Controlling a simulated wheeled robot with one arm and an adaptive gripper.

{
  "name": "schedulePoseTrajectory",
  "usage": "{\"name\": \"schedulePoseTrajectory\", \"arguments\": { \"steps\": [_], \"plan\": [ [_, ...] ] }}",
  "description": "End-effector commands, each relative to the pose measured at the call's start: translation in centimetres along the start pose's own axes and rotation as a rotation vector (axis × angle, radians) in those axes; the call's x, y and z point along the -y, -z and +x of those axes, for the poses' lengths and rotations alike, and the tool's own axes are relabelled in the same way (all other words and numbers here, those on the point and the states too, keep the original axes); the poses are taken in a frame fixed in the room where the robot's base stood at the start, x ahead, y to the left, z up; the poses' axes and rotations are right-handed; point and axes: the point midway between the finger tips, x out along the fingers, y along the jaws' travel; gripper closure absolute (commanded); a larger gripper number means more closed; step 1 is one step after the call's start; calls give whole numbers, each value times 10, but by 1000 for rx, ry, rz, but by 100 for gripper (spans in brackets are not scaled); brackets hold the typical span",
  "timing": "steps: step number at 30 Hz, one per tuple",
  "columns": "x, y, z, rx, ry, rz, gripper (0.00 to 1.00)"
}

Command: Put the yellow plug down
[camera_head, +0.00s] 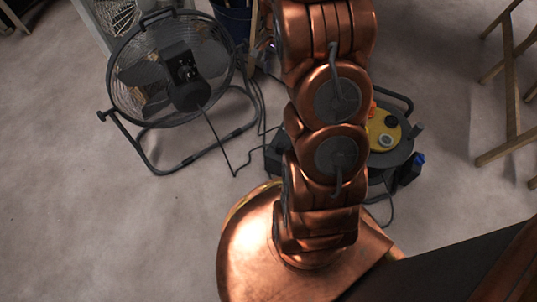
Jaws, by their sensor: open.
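I cannot make out a separate yellow plug. A dark cable reel (401,151) stands on the floor right of my arm and partly behind it. Its yellow face (377,134) carries round sockets, and a small orange part shows at its upper left edge. A blue piece (419,159) sits at the reel's right side. My copper arm rises through the middle of the view and hides the left part of the reel. My gripper is outside the view.
A black floor fan (183,72) on a tube stand is at the upper left. A dark blue bucket (232,17) stands behind it. Cables run across the floor between fan and reel. Wooden trestle legs (512,85) stand at the right. The floor at left is clear.

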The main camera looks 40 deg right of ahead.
Motion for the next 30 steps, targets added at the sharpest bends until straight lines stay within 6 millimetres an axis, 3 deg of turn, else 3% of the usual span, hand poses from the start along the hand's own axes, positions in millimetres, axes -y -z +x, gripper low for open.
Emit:
{"name": "schedulePoseTrajectory", "arguments": {
  "steps": [3,14,23,30],
  "plan": [
    [-5,-40,-20,11,-14,-114,38],
    [-40,-148,-61,44,-49,-461,38],
    [-87,-230,-79,80,-75,-758,38],
    [-137,-285,-82,116,-101,-1001,38]
  ]
}}
